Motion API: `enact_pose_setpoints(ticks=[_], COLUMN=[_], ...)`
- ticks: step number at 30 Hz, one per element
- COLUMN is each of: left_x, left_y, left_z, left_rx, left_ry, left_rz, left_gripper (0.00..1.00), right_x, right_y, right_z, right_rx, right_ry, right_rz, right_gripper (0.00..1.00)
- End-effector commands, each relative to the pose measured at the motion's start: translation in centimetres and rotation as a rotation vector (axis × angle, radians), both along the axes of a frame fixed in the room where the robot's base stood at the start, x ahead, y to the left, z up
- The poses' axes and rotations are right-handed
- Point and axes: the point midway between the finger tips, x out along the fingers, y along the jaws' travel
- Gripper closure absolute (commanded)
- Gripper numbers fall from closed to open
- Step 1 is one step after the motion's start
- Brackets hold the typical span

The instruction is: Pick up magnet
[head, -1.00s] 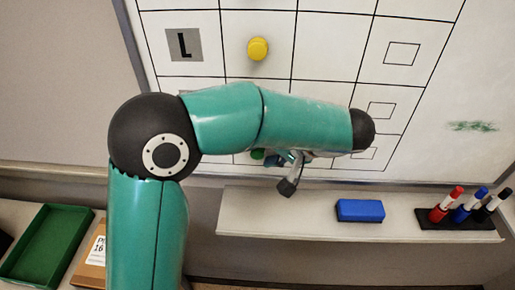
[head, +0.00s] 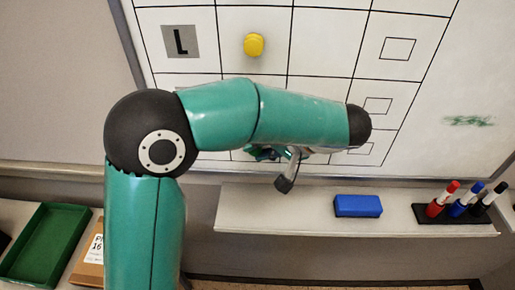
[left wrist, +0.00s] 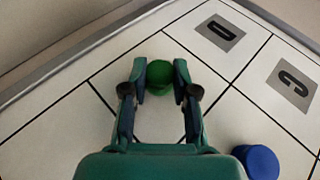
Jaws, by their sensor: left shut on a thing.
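A green round magnet (left wrist: 160,75) sits between the fingertips of my left gripper (left wrist: 160,92) in the left wrist view, with the gripper shut on it at the whiteboard. In the head view my left gripper (head: 273,155) is low on the board, partly behind my own forearm, and the green magnet is mostly hidden there. A yellow magnet (head: 253,45) is on the grid beside the L card. A blue magnet (left wrist: 258,162) is on the board at the lower right of the left wrist view. My right gripper is not in view.
A ledge (head: 275,220) under the board holds a blue eraser (head: 358,206) and a black holder (head: 455,214) with red, blue and black markers. A green tray (head: 45,245) lies at the lower left. Letter cards (head: 180,41) are on the grid.

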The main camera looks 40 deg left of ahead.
Motion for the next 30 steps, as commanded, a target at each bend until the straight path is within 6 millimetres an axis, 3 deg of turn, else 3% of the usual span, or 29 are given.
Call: enact_pose_setpoints(ticks=[8,24,26,30], left_x=[0.2,0.2,0.3,0.3], left_y=[-1.6,-11.9,-12.4,-13.5], left_z=[1.4,6.8,7.7,8.0], left_rx=[0.000,-0.001,0.002,0.000], left_ry=[-0.006,-0.003,0.000,-0.001], left_rz=[-0.003,-0.002,-0.002,-0.001], left_gripper=[0.90,0.90,0.90,0.90], right_x=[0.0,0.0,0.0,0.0], right_y=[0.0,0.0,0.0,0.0], right_z=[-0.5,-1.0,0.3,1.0], right_rx=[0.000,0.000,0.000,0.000], right_ry=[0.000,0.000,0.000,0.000], right_rz=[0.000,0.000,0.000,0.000], right_gripper=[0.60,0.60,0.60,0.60])
